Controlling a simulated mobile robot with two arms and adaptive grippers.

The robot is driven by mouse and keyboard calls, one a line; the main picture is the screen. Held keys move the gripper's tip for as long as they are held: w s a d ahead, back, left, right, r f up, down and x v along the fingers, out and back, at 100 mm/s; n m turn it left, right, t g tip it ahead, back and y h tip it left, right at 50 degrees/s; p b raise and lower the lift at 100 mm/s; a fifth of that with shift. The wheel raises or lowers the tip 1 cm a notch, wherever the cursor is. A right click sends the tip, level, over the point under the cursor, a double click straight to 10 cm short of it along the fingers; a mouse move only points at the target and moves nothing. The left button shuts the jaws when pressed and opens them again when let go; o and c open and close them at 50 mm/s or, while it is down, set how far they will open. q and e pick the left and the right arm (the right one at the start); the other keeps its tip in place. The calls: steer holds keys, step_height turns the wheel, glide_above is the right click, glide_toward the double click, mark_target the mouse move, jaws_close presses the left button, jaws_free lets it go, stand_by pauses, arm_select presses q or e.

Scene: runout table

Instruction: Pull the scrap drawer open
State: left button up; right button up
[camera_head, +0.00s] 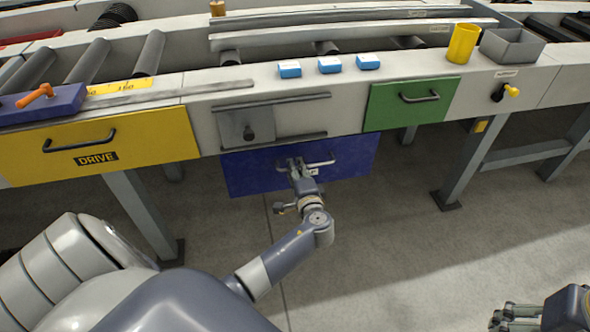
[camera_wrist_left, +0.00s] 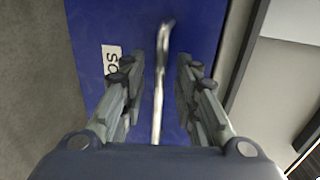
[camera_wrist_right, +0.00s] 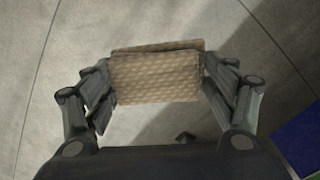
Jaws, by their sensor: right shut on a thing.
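The blue scrap drawer (camera_head: 240,172) hangs under the runout table and has a silver bar handle (camera_head: 322,163). Its front also fills much of the left wrist view (camera_wrist_left: 215,25), with a white label partly hidden by a finger. My left gripper (camera_head: 295,163) is at the handle's left part. In the left wrist view the handle (camera_wrist_left: 159,90) stands between the two open fingers, with gaps on both sides. My right gripper (camera_head: 515,315) is at the bottom right, away from the drawer. It is shut on a brown textured block (camera_wrist_right: 155,78), seen in the right wrist view.
A yellow DRIVE drawer (camera_head: 100,142) is at left and a green drawer (camera_head: 410,103) at right, above the blue one. A grey panel with a black knob (camera_head: 247,128) sits above it. Table legs (camera_head: 140,212) flank the drawer. The floor in front is clear.

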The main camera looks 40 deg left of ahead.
arm_select(q)
steer(key=shift+x, duration=0.9)
arm_select(e)
steer(key=shift+f, duration=0.15)
arm_select(q)
steer(key=shift+c, duration=0.6)
jaws_close()
steer(key=shift+s, duration=0.1)
